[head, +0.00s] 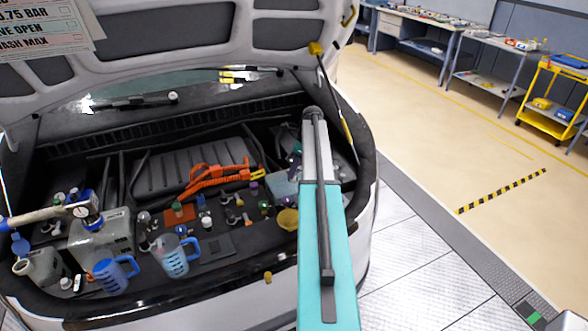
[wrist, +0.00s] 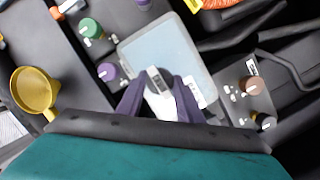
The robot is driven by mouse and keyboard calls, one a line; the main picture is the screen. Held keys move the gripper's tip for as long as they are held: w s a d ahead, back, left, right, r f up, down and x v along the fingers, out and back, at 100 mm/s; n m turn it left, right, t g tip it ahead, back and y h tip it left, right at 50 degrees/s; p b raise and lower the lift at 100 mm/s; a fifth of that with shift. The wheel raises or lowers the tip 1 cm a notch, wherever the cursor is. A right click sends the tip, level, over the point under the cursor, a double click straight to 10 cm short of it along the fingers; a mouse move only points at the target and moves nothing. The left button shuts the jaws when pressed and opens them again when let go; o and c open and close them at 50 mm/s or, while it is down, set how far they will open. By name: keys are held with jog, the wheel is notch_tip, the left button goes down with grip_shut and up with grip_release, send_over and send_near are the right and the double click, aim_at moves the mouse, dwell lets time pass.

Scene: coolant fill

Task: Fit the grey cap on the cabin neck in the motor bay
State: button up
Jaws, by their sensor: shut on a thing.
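My gripper (wrist: 160,95) shows in the wrist view with two dark purple fingers, shut on a pale grey-white piece (wrist: 158,98). It looks like the grey cap, though its shape is partly hidden by the fingers. The gripper is above a pale blue-grey box lid (wrist: 165,45). In the head view my gripper (head: 296,160) is small and partly behind my arm, over the right side of the motor bay (head: 125,300); the held piece is not clear there. I cannot tell which neck is the cabin neck.
Green (wrist: 91,28), purple (wrist: 107,71) and brown (wrist: 251,86) caps stand around the lid. A yellow funnel (wrist: 35,88) is at the left. Black hoses run at the right. Jugs (head: 175,257) stand at the bay's front; the raised hood (head: 165,30) is above.

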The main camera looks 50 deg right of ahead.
jog(key=shift+f, duration=0.1)
jog(key=o, duration=1.3)
jog(key=b+v, duration=0.4)
jog(key=v, duration=0.9)
jog(key=shift+r+b, duration=0.35)
jog(key=shift+r, duration=0.05)
jog(key=shift+d, duration=0.1)
